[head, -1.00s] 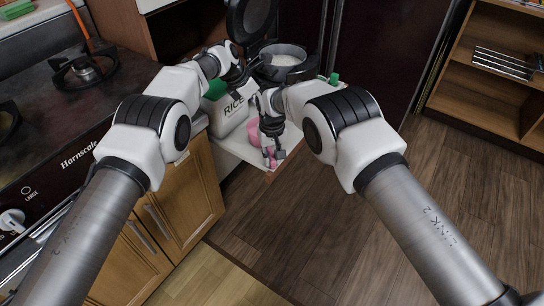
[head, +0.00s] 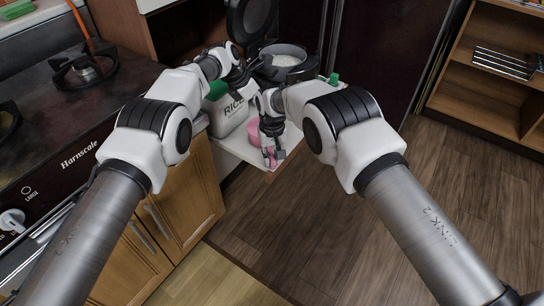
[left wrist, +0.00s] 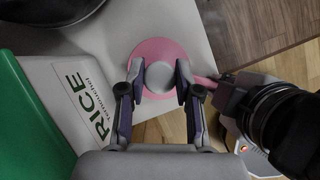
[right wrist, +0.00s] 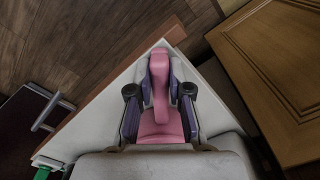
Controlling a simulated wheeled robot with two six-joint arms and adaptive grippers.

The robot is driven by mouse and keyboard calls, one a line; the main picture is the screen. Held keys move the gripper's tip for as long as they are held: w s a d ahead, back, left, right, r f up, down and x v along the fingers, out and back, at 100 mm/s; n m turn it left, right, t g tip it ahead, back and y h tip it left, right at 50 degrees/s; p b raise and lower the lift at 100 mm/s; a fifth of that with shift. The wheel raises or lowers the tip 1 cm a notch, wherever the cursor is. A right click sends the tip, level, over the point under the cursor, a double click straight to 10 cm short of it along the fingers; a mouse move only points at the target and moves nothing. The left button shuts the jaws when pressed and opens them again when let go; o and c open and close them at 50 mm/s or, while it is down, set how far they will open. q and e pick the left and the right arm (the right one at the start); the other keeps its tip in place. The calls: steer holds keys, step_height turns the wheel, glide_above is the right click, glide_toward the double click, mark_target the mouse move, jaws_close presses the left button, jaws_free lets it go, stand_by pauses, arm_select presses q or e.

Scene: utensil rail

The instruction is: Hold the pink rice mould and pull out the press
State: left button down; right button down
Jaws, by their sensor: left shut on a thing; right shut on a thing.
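The pink rice mould (left wrist: 146,49) is a round pink piece with a handle at the corner of a white surface; a little also shows in the head view (head: 253,131). The press (left wrist: 159,76) shows as a pale grey round top in the mould's middle. My left gripper (left wrist: 159,86) is shut on this top from above. My right gripper (right wrist: 159,72) is shut on the mould's pink handle, which lies lengthwise between its fingers. In the head view the right gripper (head: 272,155) is at the counter corner; the left fingertips are not clear there. The press's lower part is hidden.
A white rice container (left wrist: 83,95) with a green lid (left wrist: 27,120) stands close beside the left gripper. A dark pot (head: 284,62) with pale contents stands behind. The white counter (head: 235,150) ends just beyond the mould, with open floor past it.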

arm_select(q)
steer(key=shift+r, duration=0.7)
steer(key=shift+r, duration=3.35)
arm_select(e)
steer(key=c, duration=1)
jaws_free()
